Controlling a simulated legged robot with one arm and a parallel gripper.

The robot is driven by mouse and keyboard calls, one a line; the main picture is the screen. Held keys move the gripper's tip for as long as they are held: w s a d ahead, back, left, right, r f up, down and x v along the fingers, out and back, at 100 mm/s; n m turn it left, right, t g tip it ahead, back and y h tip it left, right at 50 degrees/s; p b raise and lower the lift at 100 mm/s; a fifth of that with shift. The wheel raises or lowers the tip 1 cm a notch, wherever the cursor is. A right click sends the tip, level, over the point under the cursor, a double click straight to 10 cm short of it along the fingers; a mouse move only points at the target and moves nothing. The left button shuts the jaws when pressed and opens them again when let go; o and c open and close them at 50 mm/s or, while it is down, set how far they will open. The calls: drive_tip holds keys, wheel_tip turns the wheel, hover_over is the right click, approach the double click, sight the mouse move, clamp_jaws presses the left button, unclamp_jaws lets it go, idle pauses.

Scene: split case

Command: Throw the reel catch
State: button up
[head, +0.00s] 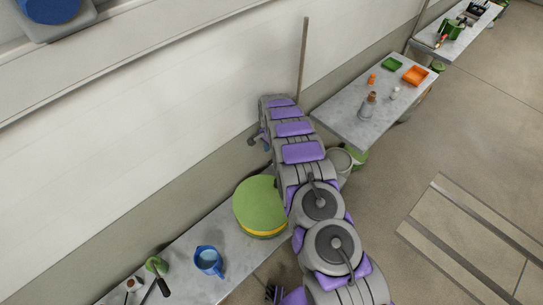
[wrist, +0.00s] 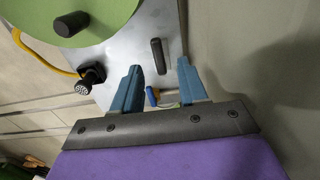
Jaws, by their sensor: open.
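The green reel (head: 258,203) with a yellow band sits on the grey bench by the wall in the head view. In the wrist view the green reel (wrist: 95,12) is cut off at the upper left, with a dark knob on its face. A dark bar (wrist: 158,56) stands out from the grey plate beside it, and a small blue-tipped piece (wrist: 153,96) shows below. I cannot tell for sure which is the catch. My gripper (wrist: 162,72) is open, its blue fingers apart, with the bar beyond the gap between them. Nothing is held.
A yellow hose ends in a black nozzle (wrist: 90,77) left of the fingers. A blue jug (head: 209,261) stands on the near bench. A second bench (head: 350,125) holds a bottle and trays. The wall is close on the left; floor is open on the right.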

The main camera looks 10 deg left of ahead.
wheel_tip(320, 180, up, 12)
drive_tip(key=shift+a+f+p, duration=0.15)
drive_tip(key=shift+f+p, duration=0.05)
drive_tip(key=shift+p, duration=0.25)
drive_tip(key=s+d+r+n+g+b, duration=0.1)
drive_tip(key=s+d+r+n, duration=0.1)
drive_tip(key=s+d+r, duration=0.65)
drive_tip(key=s+d+r+n+b, duration=0.15)
drive_tip(key=s+d+r, duration=0.45)
drive_tip(key=s+r, duration=0.6)
drive_tip(key=s+d+r+n, duration=0.1)
drive_tip(key=s+d, duration=0.2)
drive_tip(key=s, duration=0.6)
drive_tip(key=s+d+r+n, duration=0.1)
drive_tip(key=s+d, duration=0.3)
drive_tip(key=s, duration=0.6)
drive_tip(key=s+d+r+n, duration=0.2)
drive_tip(key=s+d, duration=0.1)
drive_tip(key=s, duration=0.7)
drive_tip(key=shift+d+g, duration=0.15)
drive_tip(key=shift+g, duration=0.25)
